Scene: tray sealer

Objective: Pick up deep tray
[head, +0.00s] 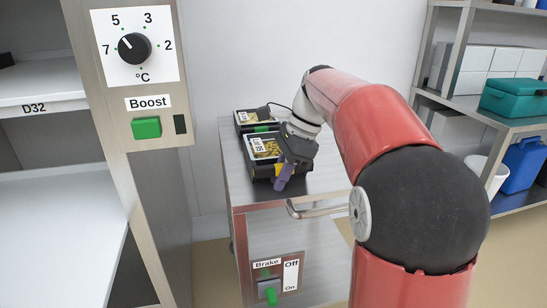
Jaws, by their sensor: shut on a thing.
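Two black trays with yellowish contents stand on the metal cart top (318,180). The nearer tray (262,146) carries a white label that seems to read "Lot" and a number. The farther tray (246,117) sits just behind it, with a green strip on its front. My gripper (281,176) is at the right side of the nearer tray and is shut on it, with a purple finger showing near its front corner. The gripper hides the tray's right end. The tray appears to rest on or just above the cart; I cannot tell which.
The cart has a handle (318,210) and a Brake panel (277,279) with a green lever. A steel cabinet with a dial (134,48) and a green Boost button (146,128) stands at left.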

